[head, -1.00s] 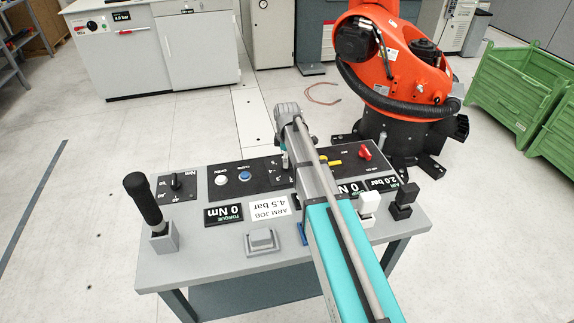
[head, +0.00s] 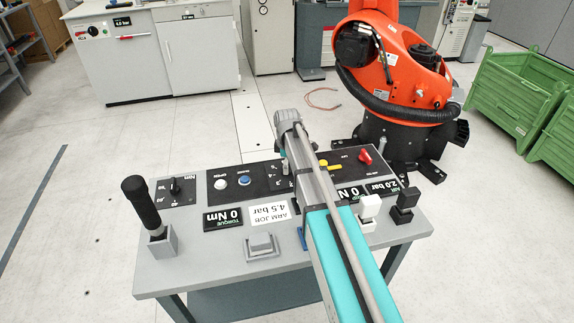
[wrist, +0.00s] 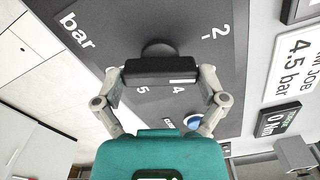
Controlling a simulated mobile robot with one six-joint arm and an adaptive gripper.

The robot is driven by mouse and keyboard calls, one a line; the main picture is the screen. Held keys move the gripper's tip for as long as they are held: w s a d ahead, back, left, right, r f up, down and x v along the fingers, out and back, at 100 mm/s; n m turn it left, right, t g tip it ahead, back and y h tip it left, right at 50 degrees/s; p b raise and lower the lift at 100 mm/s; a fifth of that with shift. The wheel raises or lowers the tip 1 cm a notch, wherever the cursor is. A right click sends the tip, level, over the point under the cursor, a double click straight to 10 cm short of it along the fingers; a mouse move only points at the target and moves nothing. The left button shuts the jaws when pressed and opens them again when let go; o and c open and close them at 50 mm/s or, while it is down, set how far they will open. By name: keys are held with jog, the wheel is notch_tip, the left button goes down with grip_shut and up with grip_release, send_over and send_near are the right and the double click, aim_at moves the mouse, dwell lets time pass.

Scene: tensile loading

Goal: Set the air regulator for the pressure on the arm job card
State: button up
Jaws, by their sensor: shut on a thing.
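The air regulator knob (wrist: 150,70) is a black bar-shaped knob on a dark dial plate, under my gripper in the wrist view. My gripper (wrist: 162,76) is shut on it, one grey finger at each end of the bar. A white mark on the knob lies close to the printed 4; a 5 and a 2 also show. The arm job card (head: 268,213) is white and reads 4.5 bar; it shows in the wrist view too (wrist: 300,55). The air readout (head: 383,187) shows 2.0 bar. In the head view my arm largely hides the knob.
The grey console (head: 190,265) carries a black-handled lever (head: 141,202), a torque display (head: 223,219), a blue button (head: 245,180), a red knob (head: 365,156) and black and white blocks. An orange robot (head: 400,75) stands behind. A white cabinet (head: 125,65) stands back left.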

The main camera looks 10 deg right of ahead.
jog(key=shift+m, duration=0.4)
jog(key=m, duration=1)
jog(key=shift+m, duration=0.3)
jog(key=m, duration=1.1)
jog(key=o, duration=0.8)
